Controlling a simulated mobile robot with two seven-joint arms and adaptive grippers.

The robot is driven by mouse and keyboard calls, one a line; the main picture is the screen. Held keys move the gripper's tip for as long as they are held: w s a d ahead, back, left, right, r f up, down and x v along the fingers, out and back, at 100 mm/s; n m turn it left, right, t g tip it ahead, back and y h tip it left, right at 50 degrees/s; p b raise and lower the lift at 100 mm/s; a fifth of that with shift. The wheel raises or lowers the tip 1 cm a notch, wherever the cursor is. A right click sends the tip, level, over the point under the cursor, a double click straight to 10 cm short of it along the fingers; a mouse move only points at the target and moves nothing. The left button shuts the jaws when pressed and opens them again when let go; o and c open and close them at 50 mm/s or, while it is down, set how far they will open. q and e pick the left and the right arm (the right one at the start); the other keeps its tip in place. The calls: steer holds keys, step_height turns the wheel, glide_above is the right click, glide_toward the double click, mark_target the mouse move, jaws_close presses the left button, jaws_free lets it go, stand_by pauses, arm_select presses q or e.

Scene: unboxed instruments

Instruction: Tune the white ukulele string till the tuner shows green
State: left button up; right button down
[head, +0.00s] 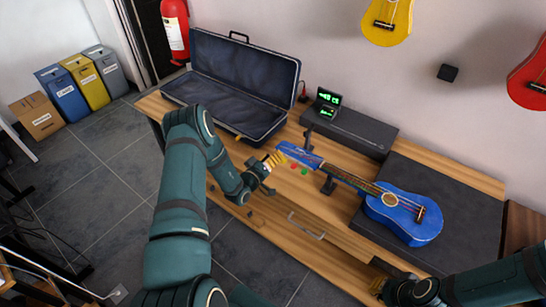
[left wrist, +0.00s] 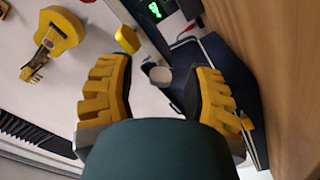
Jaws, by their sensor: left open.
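The blue ukulele (head: 418,225) lies on a dark mat, its neck pointing left and its headstock (head: 300,155) held up by a stand. A tuner (head: 328,98) with lit green marks stands behind the headstock; its screen (left wrist: 155,10) is cut off in the left wrist view. My left gripper (head: 275,160) is open at the headstock's near side. In the left wrist view its yellow fingers (left wrist: 158,82) are on either side of a white peg (left wrist: 160,76), with gaps showing. A yellow peg (left wrist: 127,40) is beside it. My right gripper (head: 380,284) is at the table's front; its opening is unclear.
An open dark case (head: 240,80) stands on the wooden table behind my left arm. A long dark box (head: 350,130) lies behind the ukulele's neck. Small red and green pieces (head: 304,171) show near the headstock. Yellow (head: 387,20) and red (head: 530,78) ukuleles hang on the wall.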

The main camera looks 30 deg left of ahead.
arm_select(q)
steer(key=s, duration=1.1)
steer(key=shift+s+a, duration=0.35)
steer(key=shift+a, duration=0.1)
steer(key=s+d+f+m+g+h+b, duration=0.1)
steer(key=s+d+g+h, duration=0.1)
steer(key=d+g+h, duration=0.35)
steer(key=s+d+f+m+g+h, duration=0.1)
steer(key=s+d+g+h, duration=0.1)
steer(key=d, duration=0.7)
steer(key=s+d+m+g+h+b, duration=0.1)
steer(key=s+d+g+h, duration=0.25)
steer(key=d, duration=0.45)
steer(key=s+d+f+m+g+y+b, duration=0.1)
steer(key=s+d+f+m+g+y, duration=0.15)
steer(key=s+g, duration=0.3)
steer(key=s+d+f+m+g+y, duration=0.1)
steer(key=s+f+g+y, duration=0.15)
steer(key=s+g, duration=0.35)
steer(key=w+d+r+t+y+b, duration=0.1)
steer(key=w+d+t+y, duration=0.1)
steer(key=w+t, duration=0.3)
steer(key=shift+w+r+t+y, duration=0.15)
steer(key=shift+r+t+y, duration=0.25)
steer(key=shift+t+y, duration=0.35)
